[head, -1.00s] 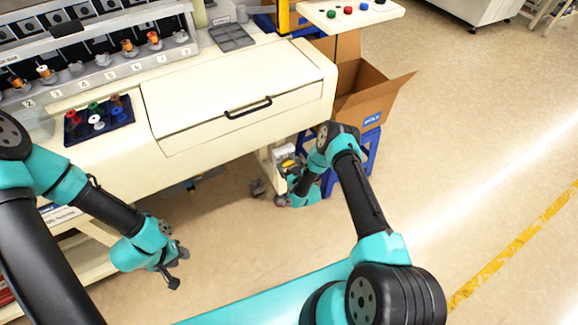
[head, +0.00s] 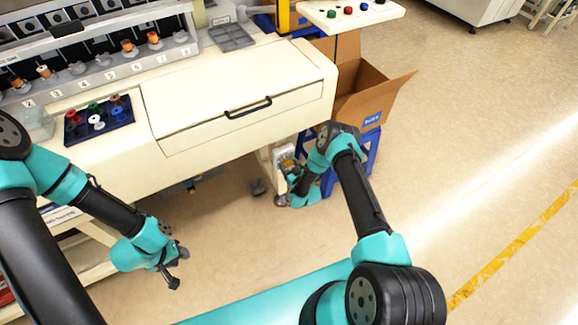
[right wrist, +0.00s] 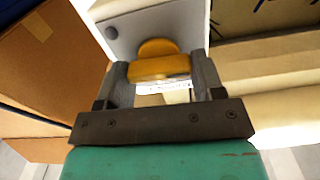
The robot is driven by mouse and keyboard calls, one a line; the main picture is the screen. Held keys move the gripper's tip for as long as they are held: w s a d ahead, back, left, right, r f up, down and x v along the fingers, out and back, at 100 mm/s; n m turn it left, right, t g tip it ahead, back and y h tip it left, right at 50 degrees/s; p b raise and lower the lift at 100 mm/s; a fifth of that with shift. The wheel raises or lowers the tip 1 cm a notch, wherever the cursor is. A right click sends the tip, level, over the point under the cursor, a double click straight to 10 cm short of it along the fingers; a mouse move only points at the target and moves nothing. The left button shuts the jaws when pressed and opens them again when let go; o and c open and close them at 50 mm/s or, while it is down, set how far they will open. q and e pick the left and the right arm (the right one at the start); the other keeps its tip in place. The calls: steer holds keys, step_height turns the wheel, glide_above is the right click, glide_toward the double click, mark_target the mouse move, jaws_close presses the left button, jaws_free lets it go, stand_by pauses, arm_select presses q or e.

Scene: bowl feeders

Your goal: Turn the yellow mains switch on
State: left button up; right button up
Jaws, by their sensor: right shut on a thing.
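The yellow mains switch (right wrist: 160,67) is a knob with a bar-shaped handle on a pale box face under the machine's right end. In the right wrist view its handle lies crosswise between the two grey fingers of my right gripper (right wrist: 162,76), which is shut on it. In the head view, the switch (head: 287,164) is small and partly hidden by my right gripper (head: 288,174). My left gripper (head: 178,268) hangs in front of the machine, empty, its fingers apart.
The cream machine front with a black drawer handle (head: 248,107) overhangs the switch. A cardboard box (head: 365,95) on a blue stool (head: 372,150) stands close to the right of my right gripper. Open floor lies to the right.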

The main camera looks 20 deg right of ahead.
steer(key=m, duration=0.8)
steer(key=shift+d+m, duration=0.15)
steer(key=shift+m, duration=0.15)
steer(key=m, duration=0.4)
steer(key=shift+f+m, duration=0.1)
steer(key=shift+m, duration=0.2)
steer(key=m, duration=0.4)
steer(key=shift+f, duration=0.1)
steer(key=o, duration=0.9)
steer(key=shift+s, duration=0.1)
